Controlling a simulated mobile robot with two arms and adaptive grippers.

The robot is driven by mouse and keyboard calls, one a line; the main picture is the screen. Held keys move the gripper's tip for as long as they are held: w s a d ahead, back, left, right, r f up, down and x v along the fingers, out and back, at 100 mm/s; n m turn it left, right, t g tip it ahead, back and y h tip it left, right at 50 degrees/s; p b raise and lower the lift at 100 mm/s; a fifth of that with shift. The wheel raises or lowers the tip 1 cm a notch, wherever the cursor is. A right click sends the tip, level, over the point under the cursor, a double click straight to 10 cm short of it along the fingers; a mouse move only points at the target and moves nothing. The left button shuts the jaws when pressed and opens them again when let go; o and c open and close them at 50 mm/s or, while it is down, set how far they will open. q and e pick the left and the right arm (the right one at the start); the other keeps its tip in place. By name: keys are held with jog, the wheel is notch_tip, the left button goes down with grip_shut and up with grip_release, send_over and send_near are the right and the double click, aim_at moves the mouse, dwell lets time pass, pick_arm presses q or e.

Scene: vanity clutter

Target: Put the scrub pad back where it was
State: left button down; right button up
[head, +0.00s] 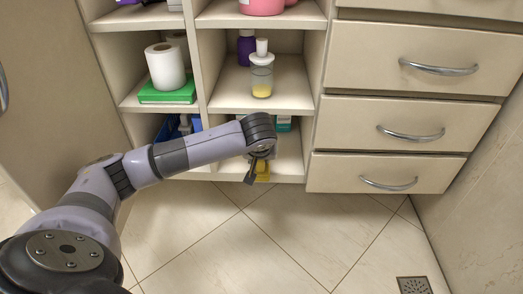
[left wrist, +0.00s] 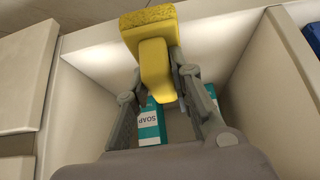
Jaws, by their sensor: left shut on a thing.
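The yellow scrub pad (left wrist: 153,45) has a rough strip along one end and a smooth grip part. It sits between the fingers of my left gripper (left wrist: 160,85), which is shut on it. The gripper and arm hide much of that compartment. A teal and white soap box (left wrist: 151,122) stands inside it, partly behind the fingers. My right gripper is not in view.
Above is a shelf with a pump bottle (head: 262,70) and a purple bottle (head: 246,47). A blue container (head: 168,128) is in the compartment to the left. Drawers (head: 388,172) with protruding handles are on the right. The tiled floor (head: 250,240) in front is clear.

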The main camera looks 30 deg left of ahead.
pick_arm(q)
jog(key=shift+w+a+b, duration=0.2)
jog(key=shift+w+a, duration=0.15)
jog(key=shift+w, duration=0.25)
jog(key=shift+w+a+b, duration=0.15)
jog(key=shift+w+a, duration=0.15)
jog(key=shift+w, duration=0.25)
jog(key=w+a+b, duration=0.1)
jog(key=w+b, duration=0.1)
jog(key=shift+w+a+f, duration=0.35)
jog(key=shift+w+f, duration=0.05)
jog(key=shift+r, duration=0.15)
jog(key=c, duration=1.4)
grip_release()
